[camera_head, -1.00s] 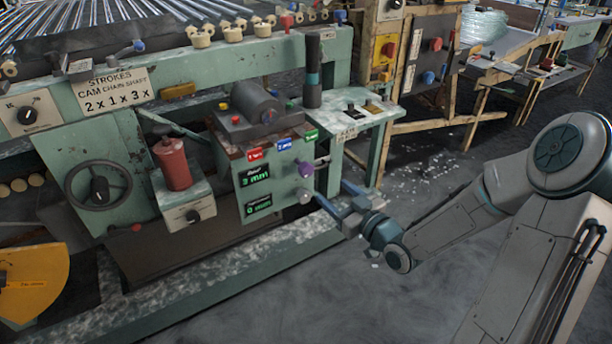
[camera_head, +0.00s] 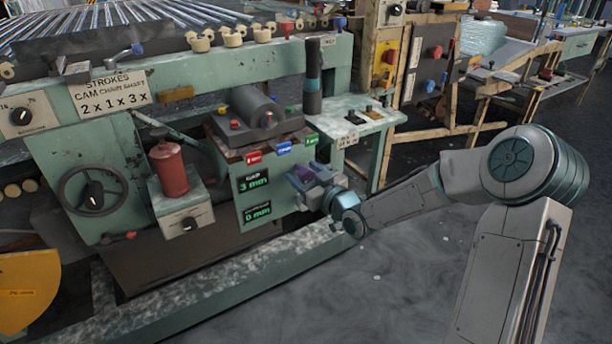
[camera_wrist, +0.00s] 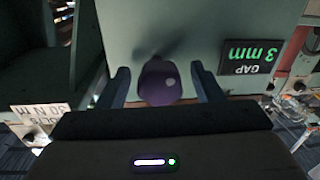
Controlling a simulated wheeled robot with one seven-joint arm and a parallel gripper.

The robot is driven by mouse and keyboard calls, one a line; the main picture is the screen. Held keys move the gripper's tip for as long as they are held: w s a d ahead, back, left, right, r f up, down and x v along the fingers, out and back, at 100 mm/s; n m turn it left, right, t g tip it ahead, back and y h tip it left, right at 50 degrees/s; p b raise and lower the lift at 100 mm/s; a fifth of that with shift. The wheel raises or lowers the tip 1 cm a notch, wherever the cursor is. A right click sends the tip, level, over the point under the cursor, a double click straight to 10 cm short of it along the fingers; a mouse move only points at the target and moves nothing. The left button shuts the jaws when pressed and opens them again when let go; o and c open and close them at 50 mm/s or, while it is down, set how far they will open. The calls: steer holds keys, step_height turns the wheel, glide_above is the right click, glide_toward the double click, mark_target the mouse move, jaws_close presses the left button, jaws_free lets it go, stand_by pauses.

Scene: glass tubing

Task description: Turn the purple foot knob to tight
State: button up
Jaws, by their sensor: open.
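The purple foot knob (camera_wrist: 160,84) sits on the green machine panel (camera_wrist: 180,30), between the two fingers of my gripper (camera_wrist: 160,74) in the wrist view. A finger stands on each side of it, with a narrow gap visible at each side. The pale lower knob is hidden by my gripper in the head view.
A display reading GAP 3 mm (camera_head: 253,181) is left of the gripper, with a second display (camera_head: 257,212) below it. Red, blue and green tags (camera_head: 284,149) line the panel top. A small side table (camera_head: 360,117) stands to the right. Open floor (camera_head: 400,270) lies in front.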

steer(key=shift+c, duration=0.2)
steer(key=c, duration=0.9)
